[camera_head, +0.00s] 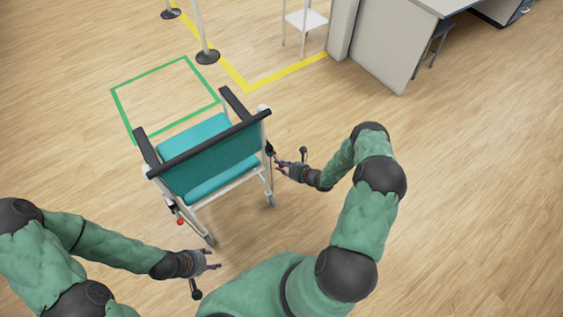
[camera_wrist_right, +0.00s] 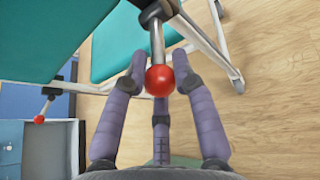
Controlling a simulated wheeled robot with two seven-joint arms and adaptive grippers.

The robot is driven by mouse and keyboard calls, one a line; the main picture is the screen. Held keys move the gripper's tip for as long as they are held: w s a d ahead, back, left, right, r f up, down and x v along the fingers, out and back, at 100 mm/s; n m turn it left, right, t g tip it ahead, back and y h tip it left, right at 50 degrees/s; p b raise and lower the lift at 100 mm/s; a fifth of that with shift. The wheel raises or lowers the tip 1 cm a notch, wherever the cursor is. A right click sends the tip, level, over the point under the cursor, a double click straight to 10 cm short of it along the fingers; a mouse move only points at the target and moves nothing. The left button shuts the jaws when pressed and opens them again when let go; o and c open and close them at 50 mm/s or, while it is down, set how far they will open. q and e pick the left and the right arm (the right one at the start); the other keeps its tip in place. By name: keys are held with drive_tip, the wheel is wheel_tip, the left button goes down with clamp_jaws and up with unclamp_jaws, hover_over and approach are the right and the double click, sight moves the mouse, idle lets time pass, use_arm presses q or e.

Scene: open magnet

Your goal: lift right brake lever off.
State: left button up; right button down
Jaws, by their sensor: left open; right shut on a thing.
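The wheelchair-like chair (camera_head: 212,166) has a teal seat and backrest on a white frame. Its right brake lever (camera_wrist_right: 159,80), a metal rod with a red ball knob, is in the middle of the right wrist view. My right gripper (camera_head: 280,168) is at the chair's right side, its fingers closed around the lever near the knob; they also show in the wrist view (camera_wrist_right: 161,68). The left brake lever (camera_head: 180,221) shows its red knob at the chair's left side. My left gripper (camera_head: 214,260) is open and empty, behind the chair and apart from it.
A green floor square (camera_head: 113,103) lies just beyond the chair. The wooden floor to the right is clear.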

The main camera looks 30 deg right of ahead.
drive_tip(key=shift+w+a+r+g+p, duration=0.1)
drive_tip(key=shift+w+r+g+p, duration=0.05)
drive_tip(key=shift+r+g+p, duration=0.85)
drive_tip(key=shift+w+r+g+p, duration=0.1)
drive_tip(key=shift+r+g+p, duration=0.05)
drive_tip(key=shift+g+p, duration=0.5)
drive_tip(key=shift+m, duration=0.3)
drive_tip(key=c, duration=1)
unclamp_jaws()
drive_tip(key=v, duration=1.2)
drive_tip(key=shift+w+a+r, duration=0.15)
drive_tip(key=shift+a+r, duration=0.05)
